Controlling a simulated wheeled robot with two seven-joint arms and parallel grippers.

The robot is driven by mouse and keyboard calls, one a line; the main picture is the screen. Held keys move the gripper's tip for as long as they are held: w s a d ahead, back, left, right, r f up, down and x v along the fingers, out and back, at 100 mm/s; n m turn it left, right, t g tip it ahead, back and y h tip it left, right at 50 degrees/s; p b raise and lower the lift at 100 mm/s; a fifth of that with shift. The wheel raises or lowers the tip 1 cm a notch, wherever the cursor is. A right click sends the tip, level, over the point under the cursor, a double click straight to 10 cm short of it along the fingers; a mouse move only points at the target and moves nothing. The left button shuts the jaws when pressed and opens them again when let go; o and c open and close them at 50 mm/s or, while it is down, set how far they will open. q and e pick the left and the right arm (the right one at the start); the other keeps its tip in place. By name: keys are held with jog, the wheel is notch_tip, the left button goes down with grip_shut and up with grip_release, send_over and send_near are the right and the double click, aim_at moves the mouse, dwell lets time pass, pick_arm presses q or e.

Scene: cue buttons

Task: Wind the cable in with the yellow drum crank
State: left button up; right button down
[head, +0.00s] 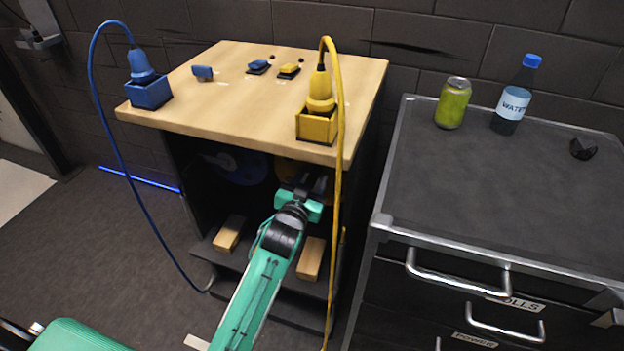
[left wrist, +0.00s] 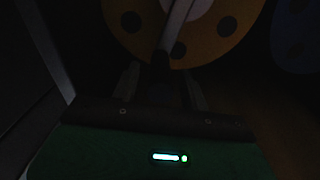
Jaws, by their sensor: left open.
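The yellow drum (left wrist: 226,26) fills the top of the dark left wrist view as a disc with round holes. Its pale crank arm (left wrist: 176,22) runs down across the disc toward a dark end between my fingers. My left gripper (left wrist: 161,82) is open, a finger on each side of that end; contact is too dark to tell. In the head view my left gripper (head: 318,184) reaches under the bench top and hides most of the yellow drum (head: 288,170). The yellow cable (head: 338,200) hangs from a yellow plug (head: 320,92) in a yellow socket box (head: 317,126). My right gripper is out of view.
A blue drum (head: 238,168) sits left of the yellow one. The wooden bench top (head: 225,110) overhangs my gripper. Wooden blocks (head: 229,234) (head: 311,258) lie on the lower shelf. A dark drawer cabinet (head: 490,180) with a can and bottle stands right.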

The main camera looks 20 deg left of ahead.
pick_arm(q)
jog(key=shift+w, duration=0.3)
jog(key=shift+c, duration=0.5)
grip_shut()
jog(key=shift+d, duration=0.1)
